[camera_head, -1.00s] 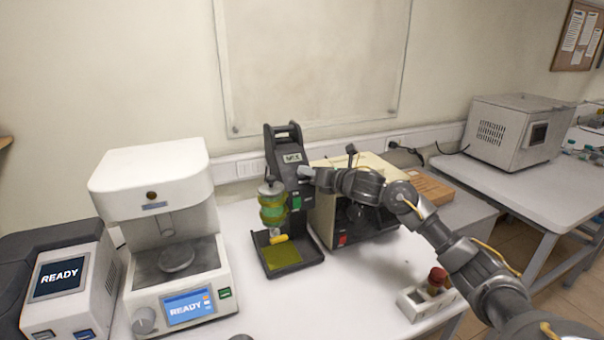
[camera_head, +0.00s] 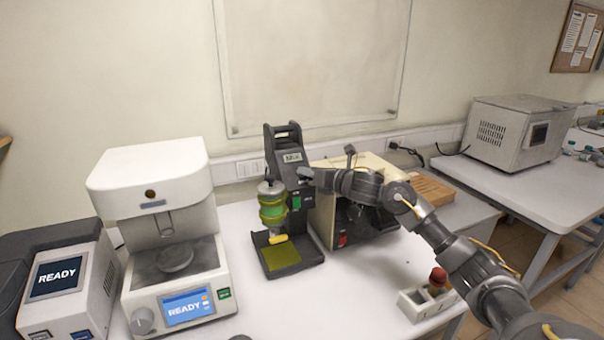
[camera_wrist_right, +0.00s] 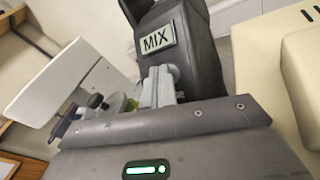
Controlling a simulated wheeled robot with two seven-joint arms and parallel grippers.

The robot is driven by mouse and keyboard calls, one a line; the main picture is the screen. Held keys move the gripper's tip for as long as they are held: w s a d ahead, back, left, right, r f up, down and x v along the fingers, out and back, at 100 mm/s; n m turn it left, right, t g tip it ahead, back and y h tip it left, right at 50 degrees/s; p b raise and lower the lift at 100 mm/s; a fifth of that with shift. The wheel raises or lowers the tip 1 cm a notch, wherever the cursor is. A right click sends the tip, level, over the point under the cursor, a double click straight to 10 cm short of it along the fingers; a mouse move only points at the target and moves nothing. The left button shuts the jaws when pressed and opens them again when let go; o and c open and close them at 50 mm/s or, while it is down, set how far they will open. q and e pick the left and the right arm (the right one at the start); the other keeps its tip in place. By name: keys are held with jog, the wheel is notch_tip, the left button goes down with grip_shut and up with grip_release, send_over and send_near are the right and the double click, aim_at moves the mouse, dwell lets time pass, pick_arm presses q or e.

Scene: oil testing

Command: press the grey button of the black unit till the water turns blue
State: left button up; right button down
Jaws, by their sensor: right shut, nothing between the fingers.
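The black unit (camera_head: 283,140) with the MIX label stands upright on the white table in the head view. A glass vessel (camera_head: 273,212) with yellow-green and green liquid is held at its left front, above a yellow-green base pad (camera_head: 281,257). My right gripper (camera_head: 306,173) is shut and empty, its tips at the unit's front just below the label. In the right wrist view the MIX label (camera_wrist_right: 158,39) is close, and the gripper tips (camera_wrist_right: 161,88) reach a round grey button (camera_wrist_right: 173,73), partly hidden; contact is hard to judge. My left gripper is out of view.
A cream and black machine (camera_head: 325,215) stands close on the right of the unit, under my right forearm. A white instrument (camera_head: 150,185) with a READY screen stands left. A small white holder (camera_head: 415,306) with a red-capped bottle (camera_head: 438,279) is at front right. The middle front of the table is clear.

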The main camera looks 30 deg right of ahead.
jog(key=shift+s+r, duration=0.15)
jog(key=shift+s+r+p, duration=0.35)
jog(key=shift+s+r, duration=0.1)
jog(key=shift+s, duration=0.05)
jog(key=shift+s+a+r+p, duration=0.1)
jog(key=shift+s+r+p, duration=1.05)
jog(key=shift+s+r, duration=0.65)
jog(key=shift+w, duration=0.1)
dwell(1.9)
